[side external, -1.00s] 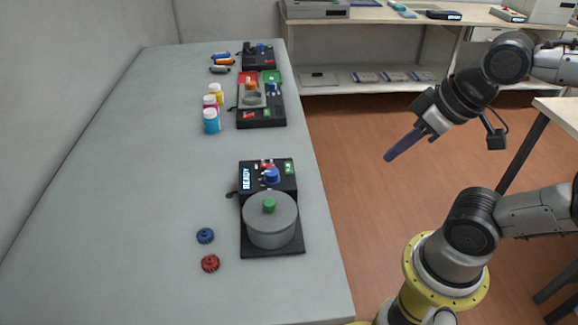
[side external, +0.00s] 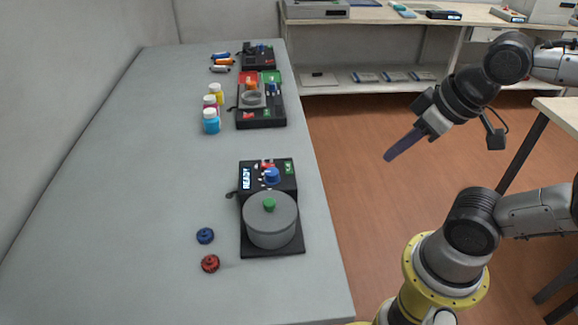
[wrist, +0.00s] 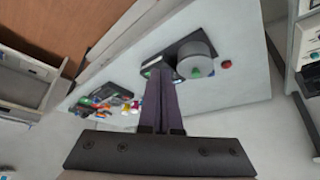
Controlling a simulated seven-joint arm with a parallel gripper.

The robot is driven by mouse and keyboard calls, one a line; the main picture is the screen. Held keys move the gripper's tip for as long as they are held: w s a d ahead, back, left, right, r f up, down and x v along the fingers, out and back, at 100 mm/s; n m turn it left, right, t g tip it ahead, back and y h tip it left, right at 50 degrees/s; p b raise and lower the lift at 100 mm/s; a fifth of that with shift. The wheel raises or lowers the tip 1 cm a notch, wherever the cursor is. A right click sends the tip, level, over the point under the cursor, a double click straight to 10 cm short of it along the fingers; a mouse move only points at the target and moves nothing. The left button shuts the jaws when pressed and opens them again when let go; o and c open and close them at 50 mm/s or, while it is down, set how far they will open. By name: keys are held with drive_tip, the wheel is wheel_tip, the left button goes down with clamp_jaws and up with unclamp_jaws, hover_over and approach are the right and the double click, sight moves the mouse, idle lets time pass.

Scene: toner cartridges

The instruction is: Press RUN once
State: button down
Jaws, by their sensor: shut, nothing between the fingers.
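A black device (side external: 246,207) stands on the grey table near its right edge. Its panel has a lit display reading READY (side external: 247,179), a blue knob (side external: 272,175), a red control (side external: 267,164) and a green control (side external: 289,167). I cannot read a RUN label at this size. A round grey drum with a green knob (side external: 269,205) sits on its front part; the drum also shows in the wrist view (wrist: 205,53). My gripper (side external: 389,157) is shut and empty, in the air right of the table, apart from the device. In the wrist view its fingers (wrist: 156,72) partly hide the panel.
A blue cap (side external: 205,236) and a red cap (side external: 210,263) lie left of the device. Several bottles (side external: 211,121) and two more black devices (side external: 262,120) stand farther back. A shelf unit (side external: 375,88) is behind. The table's left side is clear.

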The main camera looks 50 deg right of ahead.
idle(0.4)
drive_tip(key=w+r+n+t, duration=0.4)
drive_tip(key=w+n, duration=0.1)
drive_tip(key=w, duration=0.5)
drive_tip(key=n, duration=0.3)
hover_over(293, 171)
wheel_tip(293, 171, down, 11)
drive_tip(key=shift+w+d+f, duration=0.1)
drive_tip(key=shift+w+d, duration=0.15)
drive_tip(key=shift+d, duration=0.05)
drive_tip(key=shift+f, duration=4.4)
